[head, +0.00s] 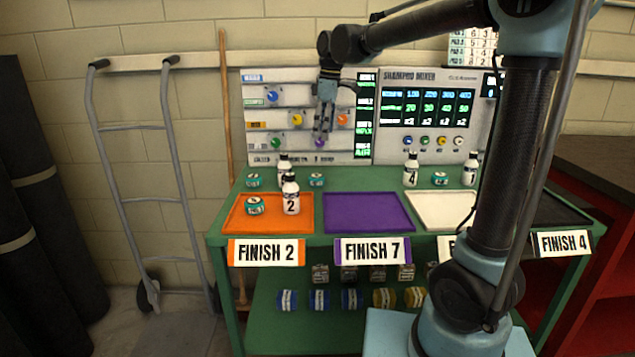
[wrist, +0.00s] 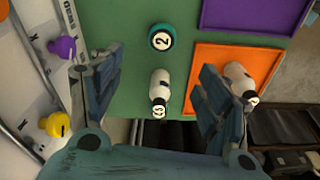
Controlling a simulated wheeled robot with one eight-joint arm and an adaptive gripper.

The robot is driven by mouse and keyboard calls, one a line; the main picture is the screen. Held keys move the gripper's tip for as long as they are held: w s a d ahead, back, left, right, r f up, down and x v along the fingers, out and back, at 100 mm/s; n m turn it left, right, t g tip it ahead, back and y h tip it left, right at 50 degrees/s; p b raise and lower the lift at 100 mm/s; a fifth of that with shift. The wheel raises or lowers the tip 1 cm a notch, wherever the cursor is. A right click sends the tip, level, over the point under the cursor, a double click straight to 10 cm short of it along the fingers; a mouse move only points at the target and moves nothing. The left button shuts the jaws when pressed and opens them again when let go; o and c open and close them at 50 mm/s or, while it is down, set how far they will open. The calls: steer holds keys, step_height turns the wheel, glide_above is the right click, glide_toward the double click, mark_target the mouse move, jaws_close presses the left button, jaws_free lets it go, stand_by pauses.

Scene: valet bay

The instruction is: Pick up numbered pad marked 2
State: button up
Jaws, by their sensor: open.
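The pad marked 2 (wrist: 161,37) is a small round teal pad with a white numbered top. It lies on the green bench top, beyond the fingertips in the wrist view. In the head view it appears to be the teal pad (head: 316,180) behind the gap between the orange and purple trays; its number is too small to read there. My gripper (head: 323,132) is above the back of the bench, in front of the control panel. In the wrist view my gripper (wrist: 160,75) is open and empty, fingers wide apart.
A bottle marked 3 (wrist: 160,88) stands near the pad. A bottle marked 2 (head: 291,198) and another teal pad (head: 254,206) are on the orange tray (head: 230,220). The purple tray (head: 367,212) is empty. The knobbed panel (head: 345,90) stands behind the bench.

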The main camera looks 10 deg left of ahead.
glide_above(317, 176)
steer(key=f, duration=1)
steer(key=shift+w+d+f, duration=0.2)
steer(key=shift+w+f, duration=0.05)
steer(key=shift+f, duration=0.05)
steer(key=shift+s+a+f, duration=0.1)
steer(key=shift+f, duration=1.35)
steer(key=shift+a+f, duration=0.1)
steer(key=shift+f, duration=1.3)
steer(key=c, duration=1)
